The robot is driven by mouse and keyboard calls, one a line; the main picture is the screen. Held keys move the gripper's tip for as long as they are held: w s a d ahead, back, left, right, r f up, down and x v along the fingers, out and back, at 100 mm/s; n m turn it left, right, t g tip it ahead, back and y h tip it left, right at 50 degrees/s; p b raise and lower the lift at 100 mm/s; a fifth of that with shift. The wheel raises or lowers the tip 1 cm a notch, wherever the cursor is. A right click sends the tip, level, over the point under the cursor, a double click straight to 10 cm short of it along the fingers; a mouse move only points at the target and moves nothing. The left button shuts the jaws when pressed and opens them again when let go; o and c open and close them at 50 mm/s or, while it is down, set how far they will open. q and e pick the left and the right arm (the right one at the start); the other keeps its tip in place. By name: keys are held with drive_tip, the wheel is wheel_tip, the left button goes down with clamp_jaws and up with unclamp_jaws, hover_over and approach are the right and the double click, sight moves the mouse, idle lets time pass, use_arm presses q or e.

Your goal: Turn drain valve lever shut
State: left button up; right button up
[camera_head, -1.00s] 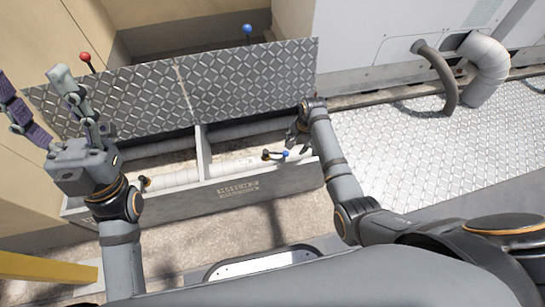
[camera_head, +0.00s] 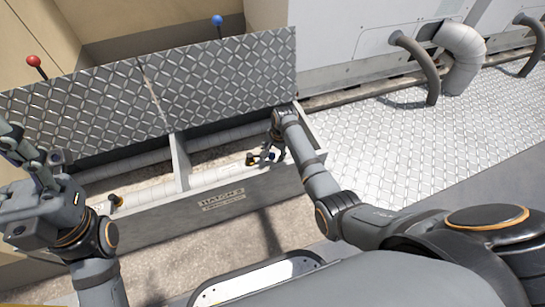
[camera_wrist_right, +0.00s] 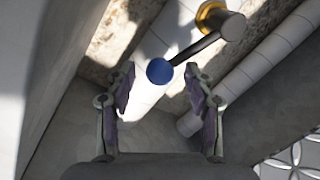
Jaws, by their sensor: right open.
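The drain valve lever is a dark rod with a blue ball (camera_wrist_right: 159,71) at its end, on a brass-collared valve (camera_wrist_right: 213,18) on a pale pipe. In the head view the lever (camera_head: 257,157) lies in the right compartment of the open trench (camera_head: 238,192), marked HATCH 2. My right gripper (camera_head: 274,150) reaches down into that compartment beside the lever. In the right wrist view its fingers (camera_wrist_right: 161,88) are spread, with the blue ball just beyond and between the tips, no contact visible. My left gripper (camera_head: 22,160) is raised at the left edge, fingers apart and empty.
The raised diamond-plate lid (camera_head: 220,75) stands behind the trench, with a red knob (camera_head: 33,61) and a blue knob (camera_head: 217,20) beyond it. A divider (camera_head: 180,162) splits the trench. Another valve (camera_head: 115,201) is in the left compartment. Condenser pipes (camera_head: 462,60) rise at right.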

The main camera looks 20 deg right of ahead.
clamp_jaws()
drive_tip(key=shift+f, duration=0.1)
idle(0.3)
